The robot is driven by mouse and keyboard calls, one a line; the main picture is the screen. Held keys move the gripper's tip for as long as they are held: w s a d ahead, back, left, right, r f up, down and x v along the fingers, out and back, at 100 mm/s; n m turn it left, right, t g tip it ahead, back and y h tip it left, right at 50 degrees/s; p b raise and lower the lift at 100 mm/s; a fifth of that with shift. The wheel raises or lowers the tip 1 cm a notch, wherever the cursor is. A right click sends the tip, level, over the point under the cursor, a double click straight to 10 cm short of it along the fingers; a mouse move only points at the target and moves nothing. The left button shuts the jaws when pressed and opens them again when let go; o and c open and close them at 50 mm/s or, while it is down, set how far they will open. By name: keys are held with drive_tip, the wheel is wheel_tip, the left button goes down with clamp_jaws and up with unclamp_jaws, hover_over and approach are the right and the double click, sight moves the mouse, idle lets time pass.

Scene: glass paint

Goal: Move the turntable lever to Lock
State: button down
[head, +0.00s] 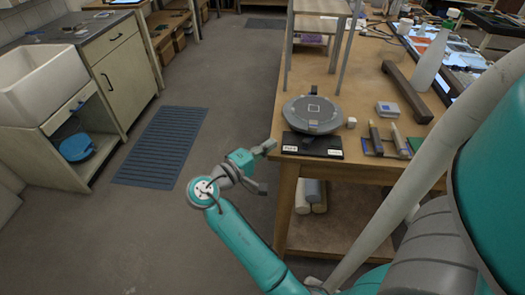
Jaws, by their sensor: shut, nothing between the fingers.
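The turntable (315,104) is a round grey disc near the table's front left corner. Its black base plate (312,146) faces me and carries two small white labels, one at each end; their words are too small to read surely. A small dark lever seems to sit between the labels under the disc's front edge, but its position is not clear. My gripper (267,147) is shut and empty. It is just left of the base plate, off the table's left edge, with its tip pointing right toward the left label.
The wooden table (385,170) also holds a small white cube (351,122), several tubes (388,139), a small white box (388,109), a dark bar (406,90) and a clear bottle (429,62). A raised wooden stand (317,24) is behind the turntable. Open floor lies left of the table.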

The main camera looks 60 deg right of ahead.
sight(293, 148)
drive_tip(key=x, duration=0.4)
drive_tip(key=shift+s+d, duration=0.15)
drive_tip(key=shift+d, duration=0.25)
drive_tip(key=s, duration=0.3)
drive_tip(key=shift+s, duration=0.5)
